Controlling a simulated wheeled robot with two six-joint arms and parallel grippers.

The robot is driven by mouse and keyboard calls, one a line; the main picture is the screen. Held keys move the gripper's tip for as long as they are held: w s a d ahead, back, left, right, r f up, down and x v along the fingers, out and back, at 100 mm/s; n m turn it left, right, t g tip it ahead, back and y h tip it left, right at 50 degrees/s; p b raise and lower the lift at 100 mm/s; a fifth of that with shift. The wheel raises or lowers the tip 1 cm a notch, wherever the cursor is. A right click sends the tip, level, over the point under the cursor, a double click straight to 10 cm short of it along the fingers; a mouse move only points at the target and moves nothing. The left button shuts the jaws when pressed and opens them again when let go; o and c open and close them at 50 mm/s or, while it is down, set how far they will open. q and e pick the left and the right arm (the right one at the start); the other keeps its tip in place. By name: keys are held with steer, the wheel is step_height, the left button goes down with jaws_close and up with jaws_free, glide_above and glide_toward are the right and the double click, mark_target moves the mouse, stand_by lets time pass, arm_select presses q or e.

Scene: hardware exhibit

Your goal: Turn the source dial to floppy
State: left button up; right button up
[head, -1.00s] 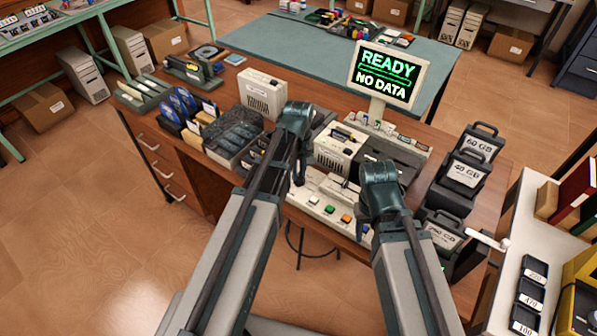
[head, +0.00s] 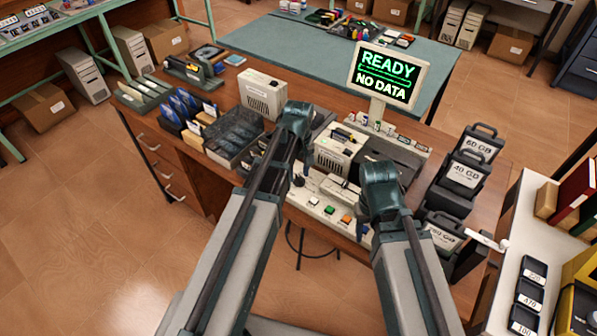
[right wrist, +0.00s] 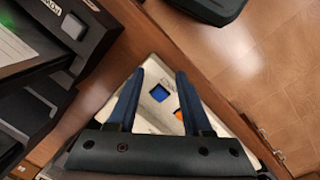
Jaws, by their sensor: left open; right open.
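The pale control panel (head: 322,188) sits at the front of the wooden bench, with white, green (head: 329,210), orange (head: 346,219) and blue buttons. A source dial cannot be made out clearly; my left arm covers the panel's left end. My left gripper (head: 299,178) points down there, mostly hidden behind its own wrist, its fingertips close to the panel. My right gripper (right wrist: 160,74) is open and empty over the panel's right end. The blue button (right wrist: 159,92) and orange button (right wrist: 178,113) show between its fingers.
A screen (head: 388,76) reads READY, NO DATA. A beige box (head: 338,148) stands behind the panel. Black drive cases (head: 462,175) stand to the right, and a clear bin (head: 233,134) and disk holders to the left. The floor before the bench is open.

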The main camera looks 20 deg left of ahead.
mark_target(299, 176)
arm_select(q)
step_height(299, 176, up, 14)
steer(key=p, duration=1.3)
steer(key=shift+f, duration=0.25)
steer(key=s+d+f+m+y+b, duration=0.1)
steer(key=s+d+m, duration=1)
steer(key=s, duration=0.4)
steer(key=shift+s+f+m, duration=0.15)
steer(key=shift+s+m, duration=0.05)
steer(key=shift+m, duration=0.2)
